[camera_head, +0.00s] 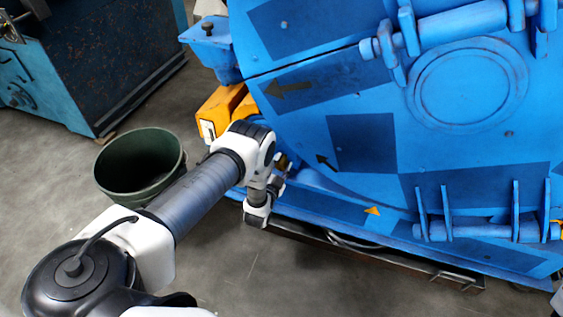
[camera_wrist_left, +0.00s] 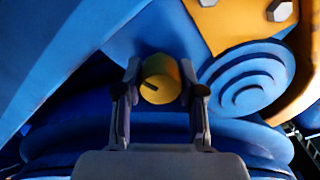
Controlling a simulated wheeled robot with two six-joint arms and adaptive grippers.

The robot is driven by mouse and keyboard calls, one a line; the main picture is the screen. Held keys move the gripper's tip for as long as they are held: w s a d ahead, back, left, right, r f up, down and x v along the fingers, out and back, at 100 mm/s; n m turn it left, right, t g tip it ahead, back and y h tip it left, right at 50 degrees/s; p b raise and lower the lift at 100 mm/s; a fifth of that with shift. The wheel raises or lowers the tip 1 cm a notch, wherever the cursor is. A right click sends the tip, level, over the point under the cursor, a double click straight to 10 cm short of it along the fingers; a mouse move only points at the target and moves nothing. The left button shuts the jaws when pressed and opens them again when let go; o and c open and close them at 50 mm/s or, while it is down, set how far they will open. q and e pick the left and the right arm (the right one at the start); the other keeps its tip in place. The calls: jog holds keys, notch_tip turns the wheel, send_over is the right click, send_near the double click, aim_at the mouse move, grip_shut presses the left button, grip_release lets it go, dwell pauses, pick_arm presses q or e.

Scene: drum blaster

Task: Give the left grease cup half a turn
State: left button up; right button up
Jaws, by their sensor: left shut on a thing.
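The left grease cup (camera_wrist_left: 158,78) is a short brass-yellow cylinder with a dark mark on its face. It sits low on the blue drum machine, between the two fingers of my left gripper (camera_wrist_left: 160,92) in the left wrist view. The gripper is shut on the cup, one finger on each side. In the head view my left arm reaches the lower left edge of the drum, and a small brass bit that looks like the cup (camera_head: 282,160) shows by the gripper (camera_head: 281,172). The wrist hides much of it there. My right gripper is not in view.
The large blue drum (camera_head: 365,145) fills the right side, with a yellow housing (camera_head: 220,106) at its left. A dark green bucket (camera_head: 140,160) stands on the floor beside my left arm. A blue cabinet (camera_head: 95,60) is at the back left. The lower left floor is clear.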

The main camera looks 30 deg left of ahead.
pick_arm(q)
jog(key=m+p, duration=0.1)
jog(key=m, duration=0.4)
jog(key=shift+f+m, duration=0.1)
jog(key=shift+m, duration=0.3)
jog(key=o, duration=1.1)
jog(key=shift+o, duration=0.2)
jog(key=shift+s, duration=0.1)
jog(key=v, duration=1.2)
